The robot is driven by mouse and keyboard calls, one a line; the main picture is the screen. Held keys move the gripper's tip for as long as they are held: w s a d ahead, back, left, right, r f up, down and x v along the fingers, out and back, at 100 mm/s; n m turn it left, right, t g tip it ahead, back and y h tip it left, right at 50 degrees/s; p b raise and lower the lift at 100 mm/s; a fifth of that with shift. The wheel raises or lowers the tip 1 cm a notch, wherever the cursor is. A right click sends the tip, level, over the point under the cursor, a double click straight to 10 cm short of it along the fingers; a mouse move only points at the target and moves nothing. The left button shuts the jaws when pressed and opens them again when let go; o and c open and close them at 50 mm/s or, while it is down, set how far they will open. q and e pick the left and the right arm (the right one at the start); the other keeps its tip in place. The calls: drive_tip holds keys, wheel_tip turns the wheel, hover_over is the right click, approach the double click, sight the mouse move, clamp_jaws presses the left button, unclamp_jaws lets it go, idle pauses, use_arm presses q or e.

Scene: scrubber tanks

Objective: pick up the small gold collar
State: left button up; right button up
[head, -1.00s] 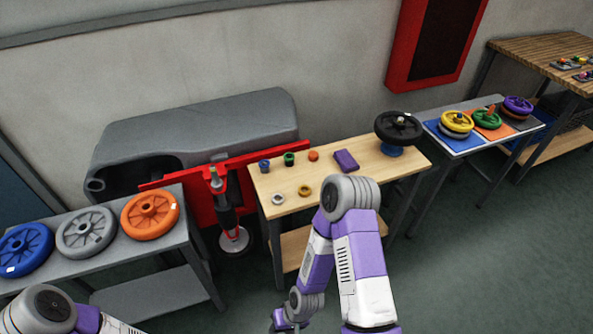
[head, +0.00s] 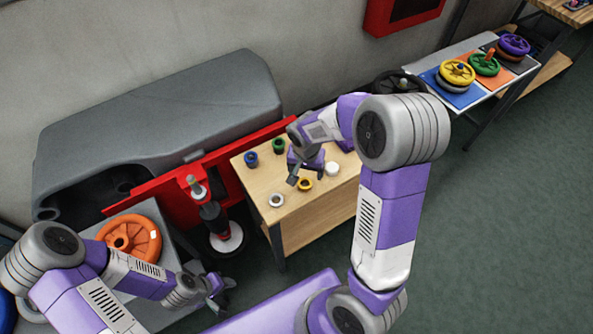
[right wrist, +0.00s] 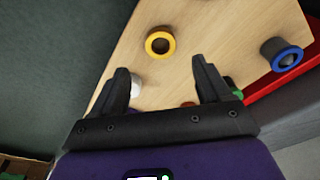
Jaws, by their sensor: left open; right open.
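The small gold collar (head: 304,185) lies flat on the wooden table, near its front edge. In the right wrist view the gold collar (right wrist: 160,43) shows as a yellow ring beyond the fingertips, roughly centred between them. My right gripper (head: 305,174) is open and empty, close above and behind the collar; its two dark fingers (right wrist: 160,66) show apart in the wrist view. The exact height above the table is hard to tell. My left gripper (head: 218,292) is open and empty, low at the left beside the grey bench.
Near the gold collar are a silver collar (head: 276,200), a white round piece (head: 332,168), a blue collar (head: 251,159) and a green collar (head: 278,146). A red frame (head: 220,158) stands left of the table. An orange wheel (head: 128,236) lies on the bench.

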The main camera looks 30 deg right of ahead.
sight(305, 185)
drive_tip(key=shift+d+f+b, duration=0.15)
drive_tip(key=shift+f+b, duration=0.15)
drive_tip(key=shift+f, duration=0.45)
drive_tip(key=shift+s+f, duration=0.25)
drive_tip(key=f, duration=0.1)
drive_tip(key=f+b, duration=0.1)
drive_tip(key=f, duration=0.1)
drive_tip(key=f+b, duration=0.1)
drive_tip(key=f, duration=0.1)
drive_tip(key=shift+w, duration=0.4)
drive_tip(key=c, duration=1.2)
drive_tip(key=shift+r, duration=0.1)
drive_tip(key=shift+c, duration=0.2)
